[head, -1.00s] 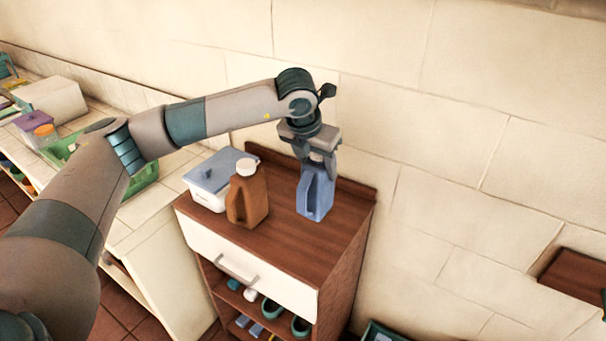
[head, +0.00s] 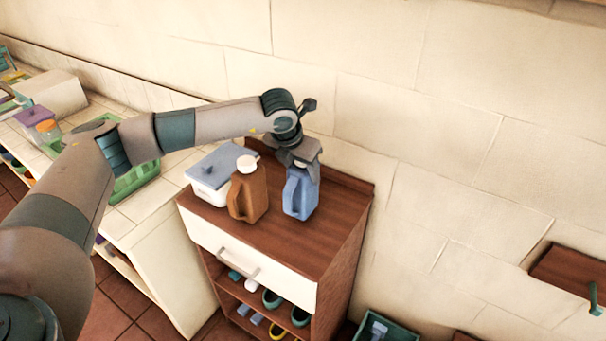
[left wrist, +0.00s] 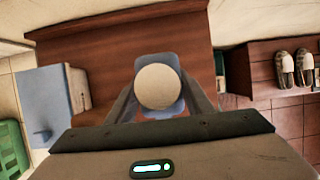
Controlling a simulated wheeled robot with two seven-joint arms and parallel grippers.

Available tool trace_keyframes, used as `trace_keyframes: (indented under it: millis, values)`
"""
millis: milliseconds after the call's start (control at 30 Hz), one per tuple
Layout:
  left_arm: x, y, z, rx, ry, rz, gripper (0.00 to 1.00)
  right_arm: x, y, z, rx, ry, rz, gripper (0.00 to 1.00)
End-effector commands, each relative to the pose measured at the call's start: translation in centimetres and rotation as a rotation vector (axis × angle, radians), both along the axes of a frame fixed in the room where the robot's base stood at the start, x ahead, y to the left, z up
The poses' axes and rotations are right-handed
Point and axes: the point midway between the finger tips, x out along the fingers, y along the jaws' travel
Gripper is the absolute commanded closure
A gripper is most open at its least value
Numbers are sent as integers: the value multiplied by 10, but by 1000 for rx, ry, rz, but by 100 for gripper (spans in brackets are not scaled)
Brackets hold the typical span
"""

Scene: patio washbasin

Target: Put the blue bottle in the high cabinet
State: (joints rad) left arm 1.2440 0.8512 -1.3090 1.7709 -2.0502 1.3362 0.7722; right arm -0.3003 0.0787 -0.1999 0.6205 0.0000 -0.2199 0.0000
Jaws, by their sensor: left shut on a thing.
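The blue bottle (head: 299,196) is upright at the wooden cabinet top (head: 335,205), right of a brown bottle (head: 248,196). My left gripper (head: 304,168) is shut on the blue bottle from above, at its upper part. I cannot tell whether its base touches the top. In the left wrist view, its round white cap (left wrist: 157,87) sits between the fingers, with blue body (left wrist: 163,113) around it. My right gripper is not in view. I cannot tell which piece of furniture is the high cabinet.
A white box with a grey-blue lid (head: 222,170) stands behind the brown bottle. A brown wooden piece (head: 572,272) with a teal part is at the right wall. A green crate (head: 385,332) sits low.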

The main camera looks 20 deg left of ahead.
Motion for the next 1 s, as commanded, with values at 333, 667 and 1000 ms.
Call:
trace_keyframes:
  millis: [333,667,1000]
  values:
    - [1,0,-19,-1,-4,0,100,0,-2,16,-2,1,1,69]
    - [1,0,-22,-1,-4,0,100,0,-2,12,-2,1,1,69]
    - [0,0,-23,0,0,0,35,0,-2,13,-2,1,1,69]
